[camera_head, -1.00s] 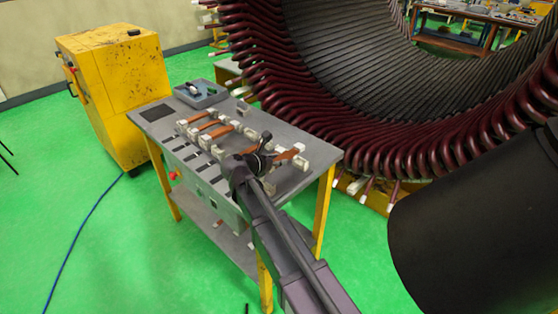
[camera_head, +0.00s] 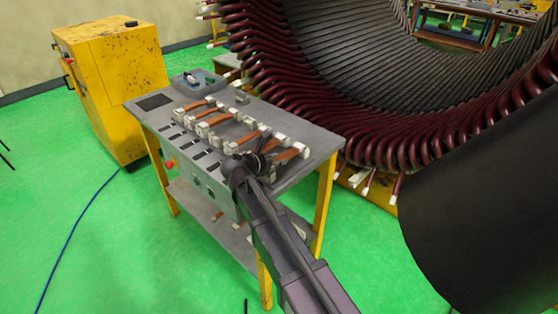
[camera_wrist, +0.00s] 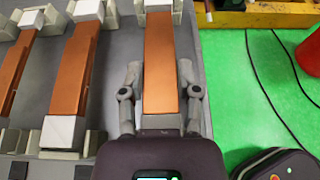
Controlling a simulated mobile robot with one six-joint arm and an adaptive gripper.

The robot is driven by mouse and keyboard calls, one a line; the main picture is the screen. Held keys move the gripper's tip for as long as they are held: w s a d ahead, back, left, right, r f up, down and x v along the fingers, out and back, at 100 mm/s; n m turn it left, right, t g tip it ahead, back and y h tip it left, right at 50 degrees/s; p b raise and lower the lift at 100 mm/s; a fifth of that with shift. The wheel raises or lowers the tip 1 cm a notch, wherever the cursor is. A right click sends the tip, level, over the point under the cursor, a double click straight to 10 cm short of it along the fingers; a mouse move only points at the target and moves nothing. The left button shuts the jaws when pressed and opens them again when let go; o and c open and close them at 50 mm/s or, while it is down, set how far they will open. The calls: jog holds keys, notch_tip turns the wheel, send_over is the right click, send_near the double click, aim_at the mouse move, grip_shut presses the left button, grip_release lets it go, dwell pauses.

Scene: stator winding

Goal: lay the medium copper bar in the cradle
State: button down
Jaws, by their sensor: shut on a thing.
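My gripper (camera_wrist: 160,88) has one finger on each side of a copper bar (camera_wrist: 159,55) in the wrist view and is shut on it. The bar's far end is at a pale block (camera_wrist: 157,5); its near end is hidden by my gripper. I cannot tell whether the bar rests on its supports or hangs just above them. In the head view my gripper (camera_head: 262,150) is over the right part of the grey bench (camera_head: 312,158), and the held bar (camera_head: 288,153) shows beyond it. I cannot tell by size alone which bar is the medium one.
Two more copper bars (camera_wrist: 77,70) (camera_wrist: 18,62) lie on pale blocks to the left in the wrist view. A blue-grey tray (camera_head: 200,84) stands at the bench's back. The large stator (camera_head: 410,135) rises close behind. A yellow cabinet (camera_head: 110,80) stands left.

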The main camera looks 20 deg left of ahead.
jog(key=shift+f, duration=0.1)
dwell(0.3)
jog(key=shift+c, duration=1.2)
grip_release()
